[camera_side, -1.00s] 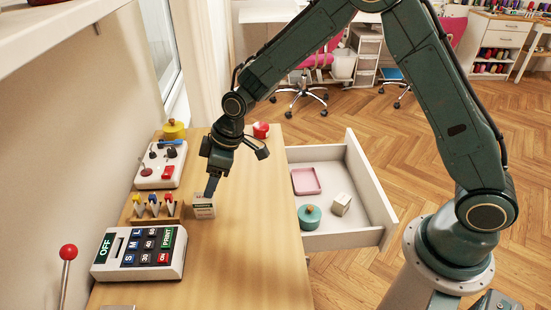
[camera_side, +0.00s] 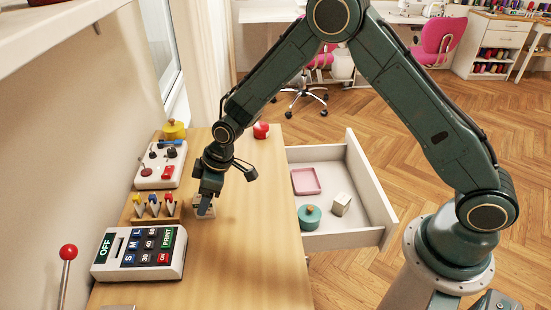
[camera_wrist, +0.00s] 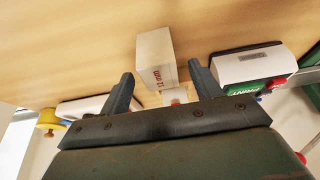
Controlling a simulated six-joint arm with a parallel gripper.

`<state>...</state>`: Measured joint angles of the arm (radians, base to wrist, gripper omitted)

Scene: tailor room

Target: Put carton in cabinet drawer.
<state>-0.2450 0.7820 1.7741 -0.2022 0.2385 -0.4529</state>
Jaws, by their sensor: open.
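The carton (camera_side: 212,212) is a small white box standing on the wooden cabinet top, mostly hidden behind my gripper in the side view. In the wrist view the carton (camera_wrist: 156,57) shows printed text and lies ahead of and between my two fingers. My gripper (camera_side: 204,209) is open and pointing down at the carton; in the wrist view my gripper (camera_wrist: 161,71) has a finger to either side. I cannot tell whether the fingers touch it. The white cabinet drawer (camera_side: 372,188) is pulled open at the right of the top.
The drawer holds a pink tray (camera_side: 306,181), a teal round pot (camera_side: 309,216) and a pale small box (camera_side: 341,204). Left of the carton are a tool rack (camera_side: 152,208), a keypad panel (camera_side: 138,253) and a control box (camera_side: 161,165). A red object (camera_side: 261,130) stands behind.

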